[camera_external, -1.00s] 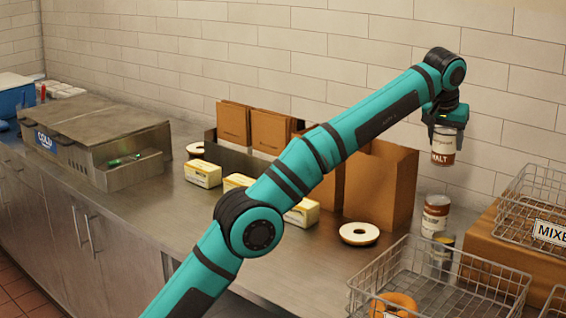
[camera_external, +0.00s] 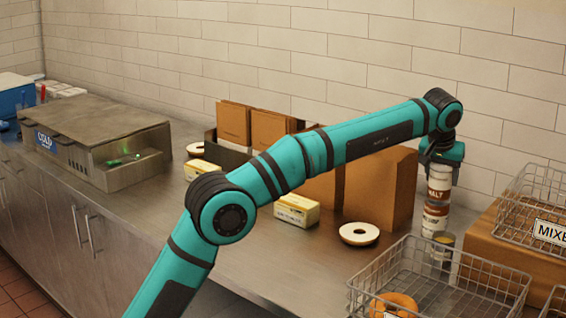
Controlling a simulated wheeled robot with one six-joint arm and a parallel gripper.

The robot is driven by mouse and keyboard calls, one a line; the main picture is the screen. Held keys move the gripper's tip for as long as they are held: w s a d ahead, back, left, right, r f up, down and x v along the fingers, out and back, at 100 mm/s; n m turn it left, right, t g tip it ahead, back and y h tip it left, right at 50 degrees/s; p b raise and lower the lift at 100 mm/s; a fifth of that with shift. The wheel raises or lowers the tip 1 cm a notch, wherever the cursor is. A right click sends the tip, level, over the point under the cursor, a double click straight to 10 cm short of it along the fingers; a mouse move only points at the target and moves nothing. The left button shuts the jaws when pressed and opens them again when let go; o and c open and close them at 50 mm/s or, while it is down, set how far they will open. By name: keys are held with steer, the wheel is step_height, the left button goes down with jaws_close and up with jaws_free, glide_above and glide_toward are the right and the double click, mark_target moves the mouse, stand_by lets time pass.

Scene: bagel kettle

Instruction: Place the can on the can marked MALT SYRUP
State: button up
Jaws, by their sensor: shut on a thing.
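My gripper (camera_external: 441,163) points down at the right of the counter and is shut on a can (camera_external: 439,183) with a white and brown label that reads "MALT". The held can is upright. Straight below it stands another white and brown can (camera_external: 435,217), whose lettering is too small to read. The held can's bottom lines up with the lower can's top, and no clear gap shows. I cannot tell whether they touch. My fingers cover the top of the held can.
A smaller can (camera_external: 443,242) stands close in front of the lower can, partly behind a wire basket (camera_external: 400,262). A wooden box (camera_external: 490,245) bears another basket at right. Brown paper bags (camera_external: 385,190) stand left of the cans. A white ring-shaped roll (camera_external: 359,233) lies on the counter.

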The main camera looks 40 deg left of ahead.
steer(key=shift+f, duration=0.25)
steer(key=o, duration=1.1)
steer(key=v, duration=1.2)
steer(key=shift+r, duration=0.2)
